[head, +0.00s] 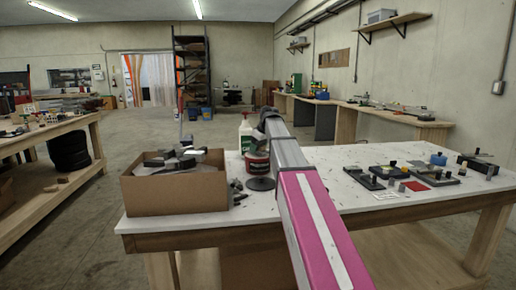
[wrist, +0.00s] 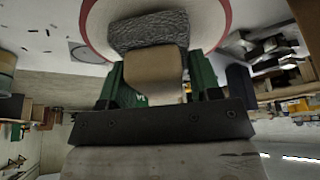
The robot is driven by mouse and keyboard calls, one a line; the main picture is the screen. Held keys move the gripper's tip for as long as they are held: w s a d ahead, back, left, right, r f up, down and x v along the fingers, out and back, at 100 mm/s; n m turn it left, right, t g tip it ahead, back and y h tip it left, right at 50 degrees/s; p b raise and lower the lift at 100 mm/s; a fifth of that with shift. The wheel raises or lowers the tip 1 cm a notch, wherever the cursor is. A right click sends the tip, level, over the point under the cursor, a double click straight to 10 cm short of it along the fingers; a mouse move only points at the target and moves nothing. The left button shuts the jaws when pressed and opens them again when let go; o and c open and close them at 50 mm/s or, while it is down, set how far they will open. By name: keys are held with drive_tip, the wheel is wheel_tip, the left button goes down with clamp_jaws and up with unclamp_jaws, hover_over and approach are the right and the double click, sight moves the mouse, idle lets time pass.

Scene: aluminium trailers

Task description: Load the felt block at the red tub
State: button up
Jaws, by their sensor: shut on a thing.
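My gripper (wrist: 152,78) is shut on the felt block (wrist: 150,31), which has a dark grey felt face and a tan body between the green fingers. Behind the block in the wrist view is a wide pale round surface with a red rim, which looks like the red tub (wrist: 226,14). The block overlaps it in the picture; I cannot tell whether they touch. In the head view the red tub (head: 257,163), with a pale label, stands on the white table beside my arm. My fingers and the block are not clear there.
A cardboard box (head: 174,194) of grey metal parts stands left of the tub. A green-and-white bottle (head: 245,134) is behind it, and a dark disc (head: 261,184) lies in front.

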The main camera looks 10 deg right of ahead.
drive_tip(key=shift+f, duration=0.35)
idle(1.2)
drive_tip(key=shift+r, duration=3.55)
